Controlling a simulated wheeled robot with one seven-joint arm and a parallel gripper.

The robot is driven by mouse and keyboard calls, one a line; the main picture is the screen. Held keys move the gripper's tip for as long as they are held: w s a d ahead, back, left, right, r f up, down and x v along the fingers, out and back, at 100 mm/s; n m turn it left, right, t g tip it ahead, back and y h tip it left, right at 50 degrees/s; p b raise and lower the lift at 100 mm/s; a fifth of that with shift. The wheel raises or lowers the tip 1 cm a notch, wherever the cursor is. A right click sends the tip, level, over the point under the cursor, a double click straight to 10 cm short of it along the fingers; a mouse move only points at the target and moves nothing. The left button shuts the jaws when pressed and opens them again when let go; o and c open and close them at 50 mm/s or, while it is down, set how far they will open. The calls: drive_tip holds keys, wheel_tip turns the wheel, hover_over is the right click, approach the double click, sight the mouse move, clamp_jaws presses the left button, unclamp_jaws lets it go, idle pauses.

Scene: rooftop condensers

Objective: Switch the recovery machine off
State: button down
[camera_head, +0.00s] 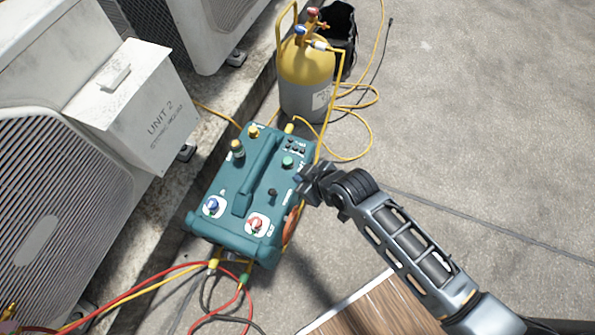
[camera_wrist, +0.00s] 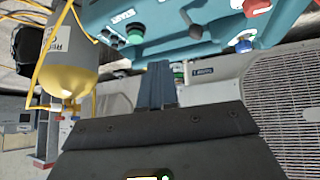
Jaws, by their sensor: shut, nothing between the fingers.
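The teal recovery machine (camera_head: 262,170) stands on the concrete in the middle of the head view. Its top has a long handle, a green button (camera_head: 287,161), a black toggle lever (camera_head: 272,192), a blue knob (camera_head: 212,206) and a red knob (camera_head: 257,223). My gripper (camera_head: 307,184) is at the machine's right edge, near the green button and the lever; contact cannot be told. In the wrist view, its fingers (camera_wrist: 158,82) are shut and empty. That view shows the green button (camera_wrist: 135,32), marked START, and the lever (camera_wrist: 193,27) beyond the fingertips.
A yellow and grey cylinder (camera_head: 305,75) with hoses stands behind the machine, beside a black bucket (camera_head: 341,25). Condenser units and a box marked UNIT 2 (camera_head: 140,105) line the left. Red and yellow hoses (camera_head: 150,290) lie in front. Open concrete is at right.

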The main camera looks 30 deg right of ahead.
drive_tip(key=a+p+v, duration=0.1)
drive_tip(key=v, duration=0.5)
drive_tip(key=shift+s+d+f, duration=0.15)
drive_tip(key=shift+s+f, duration=0.1)
drive_tip(key=shift+s, duration=0.05)
drive_tip(key=s+d+r+m+t+h, duration=0.1)
drive_tip(key=s+d+r+t, duration=0.15)
drive_tip(key=s+r, duration=0.6)
drive_tip(key=s+d+r+m+t, duration=0.1)
drive_tip(key=s+r+m+t, duration=0.15)
drive_tip(key=s+r, duration=0.65)
drive_tip(key=s+r+t+p, duration=0.1)
drive_tip(key=s+r+p, duration=0.1)
drive_tip(key=r+p, duration=0.5)
drive_tip(key=s+r+t+p, duration=0.1)
drive_tip(key=s+r+p, duration=0.2)
drive_tip(key=r, duration=1.3)
drive_tip(key=p, duration=0.3)
drive_tip(key=shift+r+h+p, duration=0.25)
drive_tip(key=shift+h+p, duration=0.15)
drive_tip(key=shift+s+m, duration=0.1)
drive_tip(key=shift+m, duration=0.15)
